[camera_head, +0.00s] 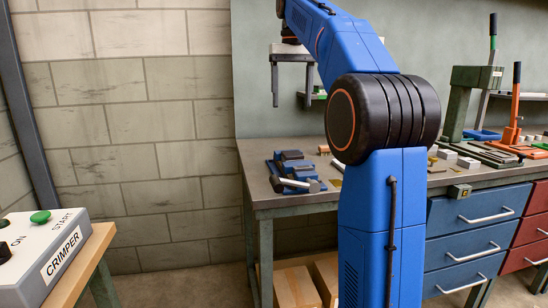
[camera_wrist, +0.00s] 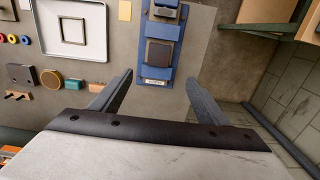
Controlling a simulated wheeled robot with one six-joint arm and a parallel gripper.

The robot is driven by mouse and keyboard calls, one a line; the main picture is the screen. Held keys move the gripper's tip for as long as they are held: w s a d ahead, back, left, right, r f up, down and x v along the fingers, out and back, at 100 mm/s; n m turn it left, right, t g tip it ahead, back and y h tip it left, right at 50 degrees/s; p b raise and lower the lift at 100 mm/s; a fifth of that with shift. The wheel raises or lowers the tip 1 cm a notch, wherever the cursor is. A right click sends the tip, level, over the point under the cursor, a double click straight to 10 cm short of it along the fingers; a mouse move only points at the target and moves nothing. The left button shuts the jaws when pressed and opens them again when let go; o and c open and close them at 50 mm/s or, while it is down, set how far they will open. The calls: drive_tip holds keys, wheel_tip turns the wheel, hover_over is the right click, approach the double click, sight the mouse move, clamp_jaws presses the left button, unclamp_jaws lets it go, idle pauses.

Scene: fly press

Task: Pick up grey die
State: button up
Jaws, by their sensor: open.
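My gripper (camera_head: 292,103) points down, open and empty, above a blue rack (camera_head: 316,186) on the left end of the bench. In the wrist view the open fingers (camera_wrist: 159,76) lie either side of the near end of the blue rack (camera_wrist: 151,71), which has a small label. A dark grey-brown square block (camera_wrist: 160,53) sits in the rack just beyond the fingertips. A lighter grey block (camera_wrist: 166,12) sits further along, cut by the top edge. I cannot tell which block is the grey die. Nothing is between the fingers.
In the head view a green press (camera_head: 463,100) stands right. A crimper control box (camera_head: 40,262) is at lower left.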

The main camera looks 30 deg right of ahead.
hover_over(292, 153)
drive_tip(key=f, duration=1.1)
drive_tip(key=shift+a+f, duration=0.2)
drive_tip(key=shift+s+d+f, duration=0.1)
drive_tip(key=shift+f, duration=1.35)
drive_tip(key=shift+s+d+f, duration=0.1)
drive_tip(key=shift+f, duration=1.35)
drive_tip(key=shift+c, duration=0.6)
drive_tip(key=c, duration=1.5)
clamp_jaws()
